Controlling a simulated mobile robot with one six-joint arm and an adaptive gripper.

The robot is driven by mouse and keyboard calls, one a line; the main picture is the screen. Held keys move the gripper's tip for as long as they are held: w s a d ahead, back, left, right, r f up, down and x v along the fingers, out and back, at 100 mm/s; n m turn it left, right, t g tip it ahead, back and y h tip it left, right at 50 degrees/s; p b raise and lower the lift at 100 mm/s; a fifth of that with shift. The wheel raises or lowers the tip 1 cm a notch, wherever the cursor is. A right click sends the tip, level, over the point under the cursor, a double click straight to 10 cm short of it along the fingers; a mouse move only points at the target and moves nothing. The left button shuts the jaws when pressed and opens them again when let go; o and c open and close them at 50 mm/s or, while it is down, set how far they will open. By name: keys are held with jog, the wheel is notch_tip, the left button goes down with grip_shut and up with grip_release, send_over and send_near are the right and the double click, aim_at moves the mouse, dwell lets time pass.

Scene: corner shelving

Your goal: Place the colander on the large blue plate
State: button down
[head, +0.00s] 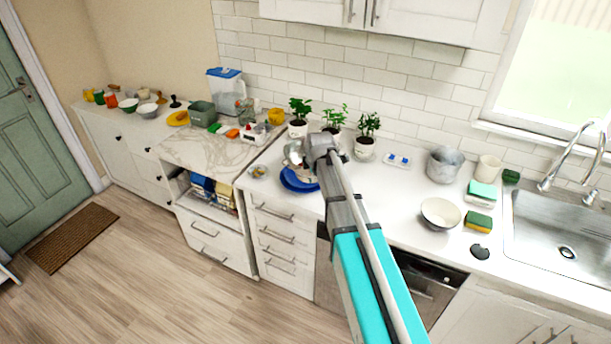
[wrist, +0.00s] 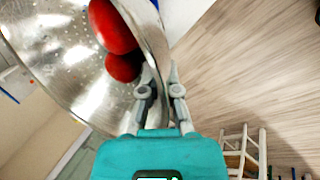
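The colander (wrist: 75,60) is shiny perforated metal and fills the upper left of the wrist view. Red round shapes (wrist: 112,28) show inside it; the lower one may be a reflection. My gripper (wrist: 162,78) has its fingers on either side of the colander's rim and looks shut on it. In the head view the colander (head: 293,152) is partly hidden behind my gripper (head: 318,160). The large blue plate (head: 291,183) lies on the counter just below the colander in the picture, partly covered by my arm. Whether the colander touches it cannot be told.
Several potted plants (head: 365,148) stand along the wall behind my gripper. A small bowl (head: 257,171) sits left of the plate. A metal pot (head: 443,164) and a white bowl (head: 440,213) stand to the right, before the sink (head: 560,235).

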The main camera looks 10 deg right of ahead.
jog(key=shift+d+r, duration=0.1)
jog(key=shift+s+d+r+n+y+p, duration=0.15)
jog(key=shift+s+d+r+n+p, duration=0.3)
jog(key=shift+d+n, duration=0.25)
jog(key=shift+s+d+r+n+y+p, duration=0.1)
jog(key=shift+s+d+r+n+p, duration=0.35)
jog(key=shift+d, duration=0.35)
jog(key=shift+s+d+r+n+y+p, duration=0.15)
jog(key=shift+s+d+r+n+p, duration=0.25)
jog(key=shift+d+n, duration=0.3)
jog(key=shift+f, duration=0.1)
jog(key=w+f+b, duration=0.1)
jog(key=w, duration=0.2)
jog(key=w+a+f+b, duration=0.1)
jog(key=w+f+b, duration=0.1)
jog(key=w, duration=0.1)
jog(key=w+a+f+b, duration=0.1)
jog(key=w, duration=0.2)
jog(key=shift+w+f+b, duration=0.1)
jog(key=shift+f+b, duration=0.1)
jog(key=shift+b, duration=0.1)
jog(key=w+f+b, duration=0.1)
jog(key=f+b, duration=0.1)
jog(key=w+a+f+b, duration=0.1)
jog(key=w+f+b, duration=0.1)
jog(key=shift+w+f+b, duration=0.3)
